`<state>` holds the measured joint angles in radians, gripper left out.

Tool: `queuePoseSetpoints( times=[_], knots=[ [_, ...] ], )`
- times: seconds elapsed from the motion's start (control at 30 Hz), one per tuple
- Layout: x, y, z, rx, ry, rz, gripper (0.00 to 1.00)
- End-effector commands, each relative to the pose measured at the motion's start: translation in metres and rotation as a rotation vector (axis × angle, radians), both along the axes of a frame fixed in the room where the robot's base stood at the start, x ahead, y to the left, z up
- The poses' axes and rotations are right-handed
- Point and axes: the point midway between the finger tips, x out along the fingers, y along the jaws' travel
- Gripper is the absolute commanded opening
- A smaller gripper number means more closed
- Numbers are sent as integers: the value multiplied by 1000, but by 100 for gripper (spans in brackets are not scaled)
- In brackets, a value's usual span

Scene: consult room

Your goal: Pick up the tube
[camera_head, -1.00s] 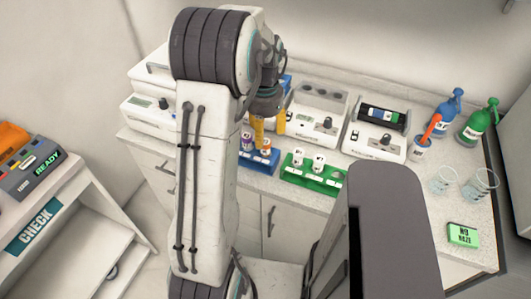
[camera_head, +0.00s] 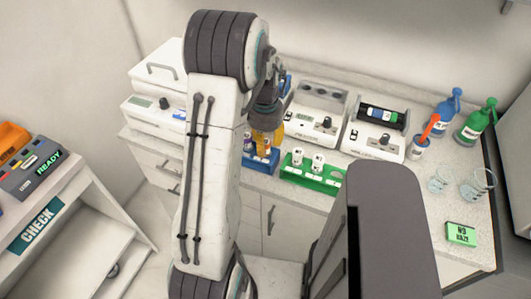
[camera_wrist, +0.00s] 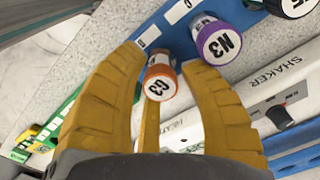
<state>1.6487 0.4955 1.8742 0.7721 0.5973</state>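My gripper (camera_wrist: 158,64) has its yellow fingers apart in the wrist view. Between them is a tube with an orange cap (camera_wrist: 160,84), its label reading like "C3". Narrow gaps show beside the cap, so the fingers look open around the tube. A purple-capped tube marked N3 (camera_wrist: 219,44) is just beyond the right finger. Both tubes are at the blue rack (camera_wrist: 177,37). In the head view, my gripper (camera_head: 267,140) is low at the blue rack (camera_head: 259,165) and mostly hides the orange-capped tube.
A green rack (camera_head: 312,176) with white-capped tubes stands to the right. Bottles and glass beakers (camera_head: 478,186) are at the right. A black-capped tube (camera_wrist: 292,5) is at the wrist view's top right.

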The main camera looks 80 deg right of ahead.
Motion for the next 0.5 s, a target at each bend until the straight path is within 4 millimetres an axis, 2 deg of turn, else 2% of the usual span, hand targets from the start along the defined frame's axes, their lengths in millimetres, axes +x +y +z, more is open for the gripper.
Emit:
queuePoseSetpoints(
  times=[0.03, 0.33, 0.5],
  knots=[
    [0, 0, 0, 0, 0, 0, 34],
    [0, 0, 0, 0, 0, 0, 7],
    [0, 0, 0, 0, 0, 0, 6]
  ],
)
